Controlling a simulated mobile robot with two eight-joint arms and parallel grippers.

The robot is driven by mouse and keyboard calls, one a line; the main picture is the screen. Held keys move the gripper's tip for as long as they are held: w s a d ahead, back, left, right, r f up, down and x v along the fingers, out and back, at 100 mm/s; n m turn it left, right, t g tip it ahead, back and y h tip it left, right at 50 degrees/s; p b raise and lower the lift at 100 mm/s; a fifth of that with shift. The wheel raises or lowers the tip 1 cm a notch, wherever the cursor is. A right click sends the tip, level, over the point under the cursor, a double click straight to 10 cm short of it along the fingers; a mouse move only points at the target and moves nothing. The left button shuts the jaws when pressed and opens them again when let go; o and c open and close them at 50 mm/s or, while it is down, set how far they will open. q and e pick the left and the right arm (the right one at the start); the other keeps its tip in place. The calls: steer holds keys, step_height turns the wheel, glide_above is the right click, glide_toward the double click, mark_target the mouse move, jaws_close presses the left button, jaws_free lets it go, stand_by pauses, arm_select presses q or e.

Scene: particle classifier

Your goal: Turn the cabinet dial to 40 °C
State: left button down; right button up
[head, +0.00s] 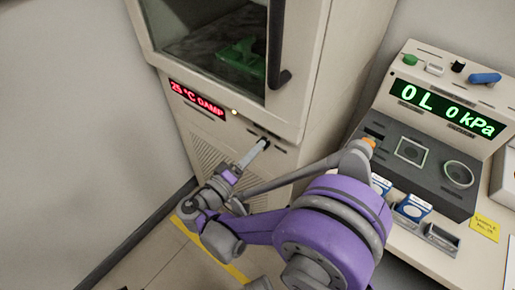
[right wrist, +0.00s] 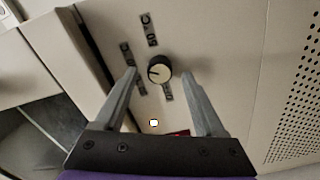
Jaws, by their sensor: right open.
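In the head view my right gripper (head: 258,148) is at the cabinet front, where the dial is hard to make out. The cabinet display (head: 197,100) shows 25 °C DAMP in red.
The cabinet (head: 318,60) has a glass door with a dark handle (head: 276,45) above the display; a green object (head: 243,60) is inside. A small light (head: 234,112) glows beside the display. At right a console (head: 455,110) reads 0 L 0 kPa.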

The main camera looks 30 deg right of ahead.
arm_select(q)
steer(key=shift+r, duration=0.2)
arm_select(e)
steer(key=v, duration=0.9)
steer(key=s+d+f+n+g+y, duration=0.25)
steer(key=s+d+f+y, duration=0.35)
steer(key=d, duration=0.3)
steer(key=s+a+f+m+y, duration=0.3)
steer(key=s+a+y, duration=0.3)
steer(key=y, duration=0.5)
arm_select(q)
step_height(320, 180, up, 16)
steer(key=w+p, duration=0.2)
steer(key=p, duration=1.2)
steer(key=shift+t+p, duration=0.35)
steer(key=shift+t, duration=0.05)
arm_select(e)
step_height(320, 180, up, 17)
steer(key=shift+w+d+f+t, duration=0.2)
steer(key=shift+w+f+t, duration=0.05)
steer(key=shift+w+t, duration=0.2)
